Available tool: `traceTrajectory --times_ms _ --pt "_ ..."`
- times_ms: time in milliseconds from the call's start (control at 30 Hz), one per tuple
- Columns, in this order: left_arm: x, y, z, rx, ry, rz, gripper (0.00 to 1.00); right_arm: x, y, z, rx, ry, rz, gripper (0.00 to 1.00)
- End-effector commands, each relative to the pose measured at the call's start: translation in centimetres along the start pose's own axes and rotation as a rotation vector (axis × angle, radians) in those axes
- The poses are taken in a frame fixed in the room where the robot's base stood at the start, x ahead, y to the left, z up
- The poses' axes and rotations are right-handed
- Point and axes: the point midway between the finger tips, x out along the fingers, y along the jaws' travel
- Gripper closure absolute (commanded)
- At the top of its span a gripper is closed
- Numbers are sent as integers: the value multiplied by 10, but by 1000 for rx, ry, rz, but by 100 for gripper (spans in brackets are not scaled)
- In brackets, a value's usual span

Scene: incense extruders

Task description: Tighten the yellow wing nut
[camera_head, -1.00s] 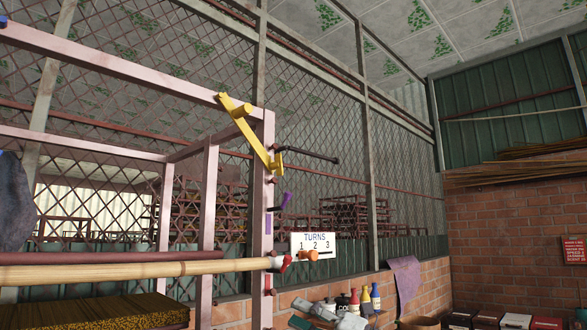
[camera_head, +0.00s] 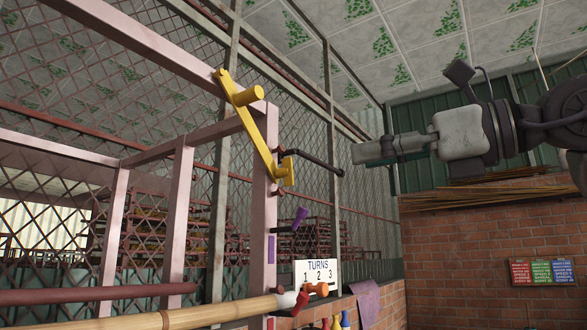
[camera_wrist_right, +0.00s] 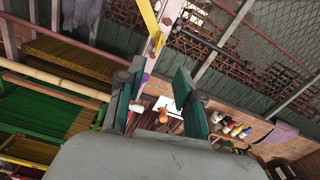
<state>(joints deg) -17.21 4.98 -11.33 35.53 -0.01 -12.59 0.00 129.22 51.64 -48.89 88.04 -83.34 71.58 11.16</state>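A yellow lever (camera_head: 258,130) with a round yellow knob (camera_head: 247,95) slants down across the pink post. At its lower end is a small yellow piece (camera_head: 287,174); I cannot tell for sure whether this is the wing nut. The lever also shows at the top of the right wrist view (camera_wrist_right: 150,17). My right gripper (camera_head: 358,152) comes in from the right, pointing left, apart from the yellow piece. In the right wrist view its two green-padded fingers (camera_wrist_right: 160,78) are spread with nothing gripped. My left gripper is out of view.
A dark bent rod (camera_head: 316,160) sticks out right of the lever, between it and my right gripper. Below are a purple tab (camera_head: 301,216), an orange knob (camera_head: 316,289), a "TURNS 1 2 3" sign (camera_head: 317,270) and a bamboo pole (camera_head: 215,313). Mesh fencing lies behind.

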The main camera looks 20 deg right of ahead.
Motion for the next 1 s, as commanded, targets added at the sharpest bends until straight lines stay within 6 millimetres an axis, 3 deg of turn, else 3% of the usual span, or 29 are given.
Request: traceTrajectory --times_ms 200,500,700,1000 --pt "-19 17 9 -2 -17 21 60 47 1 3 0 5 6 65" --pt "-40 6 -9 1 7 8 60 103 1 3 1 2 5 65" --pt "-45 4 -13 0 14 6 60 120 1 1 3 1 5 65" --pt "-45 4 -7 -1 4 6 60 122 1 0 2 0 5 65"
